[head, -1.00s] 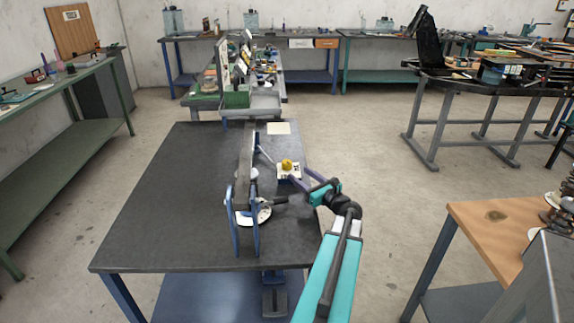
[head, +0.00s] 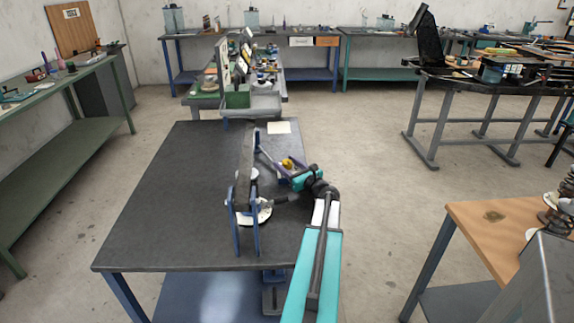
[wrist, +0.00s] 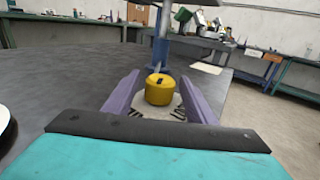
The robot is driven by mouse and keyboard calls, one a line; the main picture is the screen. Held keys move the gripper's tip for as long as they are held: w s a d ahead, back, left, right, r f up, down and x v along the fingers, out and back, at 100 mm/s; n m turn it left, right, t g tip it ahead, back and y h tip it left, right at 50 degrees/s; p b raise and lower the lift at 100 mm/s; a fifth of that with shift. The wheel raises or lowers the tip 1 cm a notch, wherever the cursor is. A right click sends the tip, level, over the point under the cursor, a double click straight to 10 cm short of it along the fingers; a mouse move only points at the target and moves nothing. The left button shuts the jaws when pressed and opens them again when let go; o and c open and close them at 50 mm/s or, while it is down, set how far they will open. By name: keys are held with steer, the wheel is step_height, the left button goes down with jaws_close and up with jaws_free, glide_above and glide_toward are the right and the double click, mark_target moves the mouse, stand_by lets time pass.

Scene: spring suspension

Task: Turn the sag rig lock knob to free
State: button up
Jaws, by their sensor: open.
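The yellow lock knob (wrist: 159,89) sits on a pale plate with dark markings (wrist: 172,113) in the wrist view. A small dark mark shows on the knob's top. My gripper (wrist: 158,82) is open, its two purple fingers on either side of the knob, with a gap visible on both sides. In the head view the knob (head: 287,163) is partly hidden by my gripper (head: 282,165). The sag rig (head: 246,190), with blue uprights and a dark beam, stands on the dark table just left of my gripper.
The dark table top (head: 160,205) is clear on the left. A pale card (head: 279,127) lies near its far edge. A blue post (wrist: 160,45) rises just behind the knob. A wooden-topped bench (head: 500,225) stands at the right.

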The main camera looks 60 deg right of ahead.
steer(key=c, duration=1)
steer(key=shift+c, duration=0.2)
steer(key=shift+a+f+m+g+h+b, duration=0.1)
steer(key=shift+m+g+h+b, duration=0.2)
steer(key=shift+m+h+b, duration=0.35)
steer(key=shift+m+g+h+b, duration=0.3)
steer(key=shift+h+b, duration=0.25)
steer(key=shift+b, duration=0.35)
steer(key=shift+h+b, duration=0.3)
steer(key=m+g+h+b, duration=0.2)
steer(key=b, duration=0.1)
steer(key=shift+b, duration=0.35)
steer(key=shift+r+m+h, duration=0.2)
steer(key=shift+m+h, duration=0.05)
steer(key=shift+h, duration=0.15)
steer(key=shift+d, duration=0.2)
